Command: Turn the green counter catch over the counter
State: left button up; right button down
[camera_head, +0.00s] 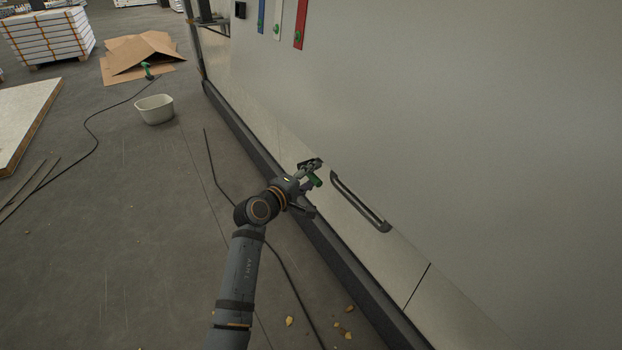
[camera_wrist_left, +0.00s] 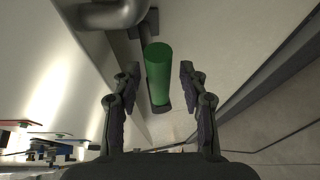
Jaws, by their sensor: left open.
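The green counter catch (camera_head: 315,180) is on the front of the pale counter, left of a long dark handle. In the left wrist view the green catch (camera_wrist_left: 158,74) is a green cylinder on a dark bracket, between the two fingers. My left gripper (camera_head: 312,183) is at the catch. The fingers of this gripper (camera_wrist_left: 159,92) are apart, one on each side of the green part, with gaps visible on both sides. In the head view the fingers partly hide the catch. My right gripper is not in view.
A dark handle (camera_head: 360,203) sits just right of the catch on the counter front (camera_head: 405,255). A black cable (camera_head: 262,238) lies along the floor by the counter base. A white tub (camera_head: 155,109) and cardboard (camera_head: 142,55) lie farther back.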

pick_arm(q)
jog(key=shift+w, duration=0.1)
grip_shut()
dwell(0.3)
